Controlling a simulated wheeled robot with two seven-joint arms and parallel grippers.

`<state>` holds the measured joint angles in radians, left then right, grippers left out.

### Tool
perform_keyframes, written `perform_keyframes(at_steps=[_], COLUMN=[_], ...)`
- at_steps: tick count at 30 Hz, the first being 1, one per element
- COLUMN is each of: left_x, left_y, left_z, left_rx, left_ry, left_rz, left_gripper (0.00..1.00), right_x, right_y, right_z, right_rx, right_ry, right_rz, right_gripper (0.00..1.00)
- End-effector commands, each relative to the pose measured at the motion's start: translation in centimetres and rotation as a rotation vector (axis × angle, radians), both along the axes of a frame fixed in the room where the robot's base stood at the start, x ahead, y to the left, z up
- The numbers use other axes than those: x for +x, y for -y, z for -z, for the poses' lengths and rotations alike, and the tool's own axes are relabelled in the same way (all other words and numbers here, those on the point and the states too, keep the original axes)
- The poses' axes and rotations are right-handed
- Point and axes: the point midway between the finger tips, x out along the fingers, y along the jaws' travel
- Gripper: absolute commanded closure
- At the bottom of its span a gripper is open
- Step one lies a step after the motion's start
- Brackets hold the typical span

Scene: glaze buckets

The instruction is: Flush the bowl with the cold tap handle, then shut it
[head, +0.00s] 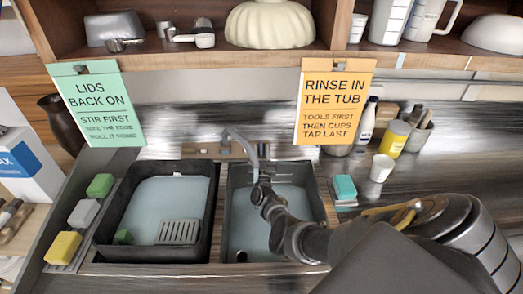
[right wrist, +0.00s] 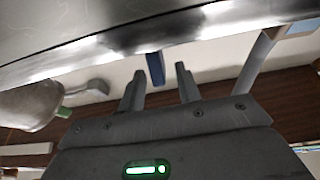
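The grey tap spout (head: 241,146) curves over the right dark sink bowl (head: 232,215), which holds pale bluish water. My right gripper (head: 262,182) is above that bowl, beside the spout. In the right wrist view my right gripper (right wrist: 160,71) is open, its two fingers apart. A small blue bar (right wrist: 155,68), which looks like the cold tap handle, shows between the fingertips; I cannot tell if they touch it. In the head view the handle is not clearly visible, with the gripper close by. My left gripper is not in view.
The left tub (head: 104,228) holds water, a grey slotted rack (head: 178,232) and a green block. Sponges, including a yellow one (head: 62,247), lie left of it. A teal sponge (head: 344,188) and white cup (head: 381,168) stand right. An orange sign (head: 333,103) hangs behind.

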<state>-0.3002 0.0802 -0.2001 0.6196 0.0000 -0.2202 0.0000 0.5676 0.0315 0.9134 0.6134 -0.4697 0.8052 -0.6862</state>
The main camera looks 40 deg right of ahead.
Motion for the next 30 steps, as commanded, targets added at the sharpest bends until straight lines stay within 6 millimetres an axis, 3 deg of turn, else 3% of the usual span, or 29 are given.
perform_keyframes(at_steps=[6,15,23,30], left_x=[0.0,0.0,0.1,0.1], left_y=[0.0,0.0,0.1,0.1], left_z=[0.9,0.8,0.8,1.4], left_rx=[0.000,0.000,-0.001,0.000], left_ry=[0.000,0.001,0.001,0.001], left_rz=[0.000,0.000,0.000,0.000], left_gripper=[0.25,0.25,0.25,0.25], right_x=[1.4,1.5,1.5,1.6], right_y=[1.0,1.2,1.2,1.0], right_z=[-0.6,-0.8,-0.8,-0.5], right_rx=[0.000,-0.001,-0.001,0.019], right_ry=[0.000,-0.001,-0.001,0.015], right_rz=[0.000,0.000,0.000,0.030], right_gripper=[0.66,0.66,0.99,1.00])
